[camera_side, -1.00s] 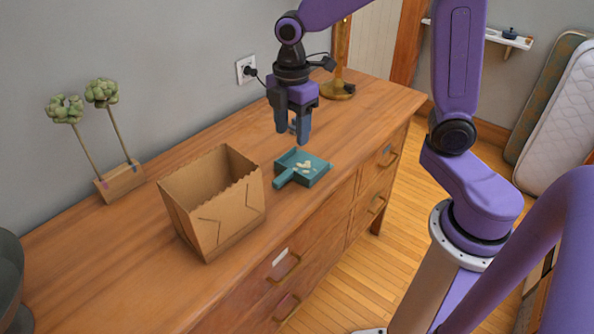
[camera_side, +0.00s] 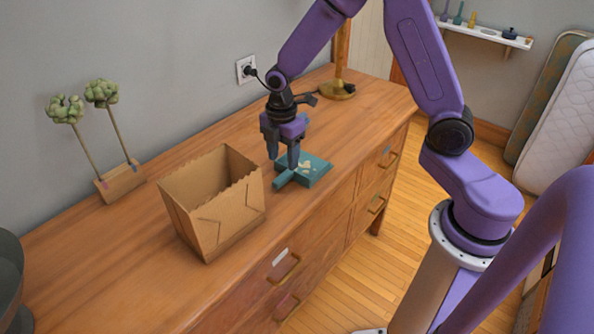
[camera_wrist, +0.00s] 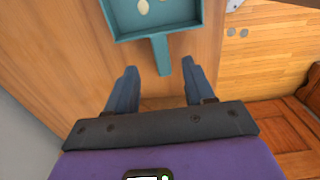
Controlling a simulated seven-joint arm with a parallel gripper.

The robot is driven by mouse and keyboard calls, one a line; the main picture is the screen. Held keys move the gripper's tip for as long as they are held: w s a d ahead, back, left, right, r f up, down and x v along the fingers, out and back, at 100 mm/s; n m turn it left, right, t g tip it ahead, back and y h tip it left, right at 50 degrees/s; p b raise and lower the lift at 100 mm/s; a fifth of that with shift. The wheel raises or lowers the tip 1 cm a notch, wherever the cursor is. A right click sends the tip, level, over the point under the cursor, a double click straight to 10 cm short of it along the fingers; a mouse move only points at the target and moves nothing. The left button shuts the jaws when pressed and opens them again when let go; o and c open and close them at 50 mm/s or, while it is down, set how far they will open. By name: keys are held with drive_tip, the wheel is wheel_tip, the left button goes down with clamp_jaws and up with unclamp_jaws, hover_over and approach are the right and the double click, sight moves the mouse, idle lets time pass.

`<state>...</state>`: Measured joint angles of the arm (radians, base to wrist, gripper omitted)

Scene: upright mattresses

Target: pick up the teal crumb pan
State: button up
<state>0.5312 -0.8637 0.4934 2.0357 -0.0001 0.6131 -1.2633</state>
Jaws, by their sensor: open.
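The teal crumb pan (camera_side: 314,173) lies on the wooden dresser top, with pale bits in its tray and its short handle (camera_side: 284,179) toward the front left. In the wrist view the pan (camera_wrist: 158,32) is at the top and its handle (camera_wrist: 161,56) points down between the fingers. My gripper (camera_side: 283,163) is open and empty, pointing down by the handle. The wrist view shows its two fingers (camera_wrist: 160,78) apart, one to each side of the handle's end. I cannot tell the exact height of the fingertips above the dresser.
An open brown paper bag (camera_side: 213,205) stands left of the pan. Farther left is a wooden block holder (camera_side: 120,184) with two green flower heads. A brass lamp base (camera_side: 338,91) stands at the back.

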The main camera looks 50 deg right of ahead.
sight(283, 175)
drive_tip(key=shift+a+f, duration=0.15)
drive_tip(key=shift+f, duration=3.25)
clamp_jaws()
